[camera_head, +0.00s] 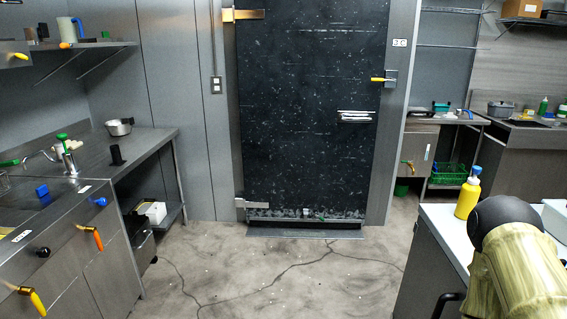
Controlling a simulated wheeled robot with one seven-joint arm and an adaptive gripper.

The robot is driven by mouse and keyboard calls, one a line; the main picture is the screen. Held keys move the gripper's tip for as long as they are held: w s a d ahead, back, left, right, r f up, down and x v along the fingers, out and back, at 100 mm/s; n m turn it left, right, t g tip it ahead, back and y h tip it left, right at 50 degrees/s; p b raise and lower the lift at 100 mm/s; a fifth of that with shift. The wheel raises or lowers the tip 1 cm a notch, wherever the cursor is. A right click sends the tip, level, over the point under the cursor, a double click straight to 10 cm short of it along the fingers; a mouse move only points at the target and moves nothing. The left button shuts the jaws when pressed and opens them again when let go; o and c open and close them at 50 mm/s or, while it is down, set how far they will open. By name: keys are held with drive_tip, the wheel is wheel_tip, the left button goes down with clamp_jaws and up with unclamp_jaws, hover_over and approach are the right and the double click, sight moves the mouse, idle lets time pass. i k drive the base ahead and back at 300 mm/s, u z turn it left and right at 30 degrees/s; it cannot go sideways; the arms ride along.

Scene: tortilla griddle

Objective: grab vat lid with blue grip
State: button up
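I cannot make out a vat lid with a blue grip for certain. A small blue handle-like thing (466,114) shows on the far right counter, too small to identify. A dark pot (501,108) stands further right, with no blue grip that I can see. My arm's yellowish link with a black joint fills the lower right corner and hides part of the white counter. My gripper is out of the picture.
A dark door (312,110) with a yellow handle is shut at the back. A yellow bottle (468,193) stands on the near right counter (440,222). The cracked floor (300,275) between the counters is clear.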

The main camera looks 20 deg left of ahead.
sight(35, 196)
drive_tip(key=u, duration=0.6)
drive_tip(key=i, duration=1.35)
drive_tip(key=u, duration=1)
